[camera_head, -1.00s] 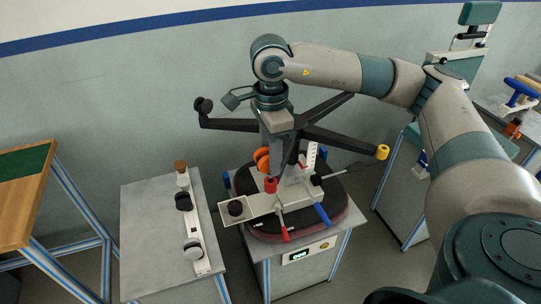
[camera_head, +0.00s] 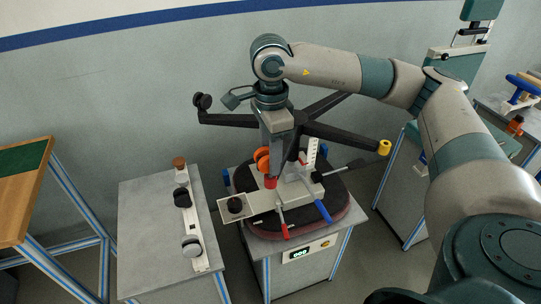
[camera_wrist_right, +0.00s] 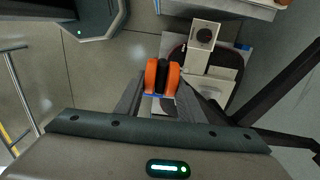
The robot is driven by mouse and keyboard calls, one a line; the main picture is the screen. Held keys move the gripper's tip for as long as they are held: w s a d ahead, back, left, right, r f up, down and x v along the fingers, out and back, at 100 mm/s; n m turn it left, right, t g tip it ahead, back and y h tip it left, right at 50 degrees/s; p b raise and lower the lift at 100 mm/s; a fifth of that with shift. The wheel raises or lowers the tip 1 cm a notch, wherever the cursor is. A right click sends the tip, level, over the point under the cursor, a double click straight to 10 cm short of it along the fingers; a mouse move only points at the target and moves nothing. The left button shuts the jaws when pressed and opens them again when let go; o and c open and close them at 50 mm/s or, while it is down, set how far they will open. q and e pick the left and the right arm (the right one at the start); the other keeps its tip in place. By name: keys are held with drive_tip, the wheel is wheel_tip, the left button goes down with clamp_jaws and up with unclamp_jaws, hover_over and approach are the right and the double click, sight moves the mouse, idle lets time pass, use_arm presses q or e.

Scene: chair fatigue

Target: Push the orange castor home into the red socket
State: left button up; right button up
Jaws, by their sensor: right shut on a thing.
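The orange castor (camera_head: 262,158) is a twin wheel with a dark middle, low under my right arm. My right gripper (camera_head: 277,150) points down and is shut on it. In the right wrist view the castor (camera_wrist_right: 163,78) sits between the fingers of the gripper (camera_wrist_right: 165,100). The red socket (camera_head: 270,182) is right below the castor, at an arm end of the upturned chair base. The gap between castor and socket is too small to judge, so I cannot tell how deep the castor sits. My left gripper is not in view.
The black star base (camera_head: 325,132) spreads its arms around my gripper, one with a yellow end (camera_head: 384,147). A plate with a black knob (camera_head: 235,205), a red lever (camera_head: 284,228) and a blue lever (camera_head: 323,211) are close by. A grey table (camera_head: 150,225) holds a rack of castors.

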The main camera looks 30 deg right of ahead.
drive_tip(key=shift+f+b, duration=0.8)
drive_tip(key=shift+f, duration=0.1)
drive_tip(key=shift+d+f+b, duration=0.2)
drive_tip(key=shift+b, duration=0.1)
